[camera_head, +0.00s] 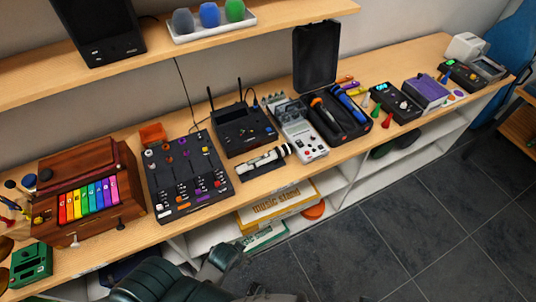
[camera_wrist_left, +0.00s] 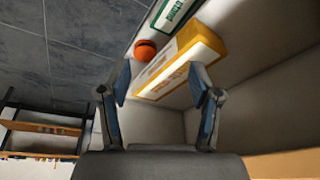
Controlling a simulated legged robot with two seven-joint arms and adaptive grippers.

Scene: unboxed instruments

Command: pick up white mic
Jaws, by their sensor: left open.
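The white mic (camera_head: 264,161) lies on a dark rest near the front edge of the wooden counter in the head view. Its body is white with black parts toward its right end. My left gripper (camera_wrist_left: 160,92) shows in the left wrist view with its two fingers spread and nothing between them. It faces the lower shelf, below the counter, and the mic is not in that view. Dark arm parts of mine show at the bottom of the head view. My right gripper is in neither view.
A mixer (camera_head: 186,175) stands left of the mic, a black router-like box (camera_head: 243,128) behind it, and a grey device (camera_head: 300,135) to its right. A yellow-and-white music stand box (camera_head: 277,204) sits on the shelf below. An upper shelf (camera_head: 285,18) overhangs the back.

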